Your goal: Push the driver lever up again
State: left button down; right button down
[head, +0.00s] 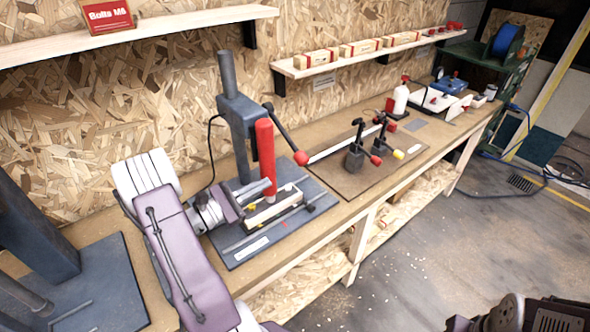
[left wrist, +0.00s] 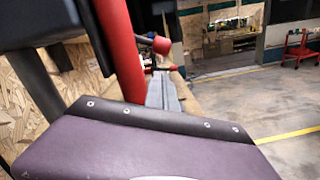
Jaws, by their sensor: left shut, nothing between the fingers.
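The driver is a grey press (head: 240,125) with a red cylinder (head: 265,150) on its front, standing on a dark base plate. Its lever (head: 284,130) slants down to the right from the head and ends in a red ball knob (head: 301,158). In the left wrist view the red cylinder (left wrist: 121,50) stands close ahead, with the knob (left wrist: 161,45) just right of it. My left gripper (head: 240,202) is shut and empty, low beside the cylinder and left of and below the knob, apart from the knob. Its fingertips are hard to make out.
A pale block (head: 274,208) lies on the press's base plate (head: 235,262). Magnetic stands with red knobs (head: 375,160) stand on a mat farther right. A shelf with wooden boxes (head: 360,46) runs above the bench. Part of my right arm shows in the bottom right corner.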

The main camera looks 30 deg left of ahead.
pick_arm(q)
jog(key=f+p+x, duration=0.1)
jog(key=p+x, duration=0.1)
jog(key=x, duration=0.8)
jog(key=shift+r, duration=0.45)
jog(key=shift+r, duration=0.1)
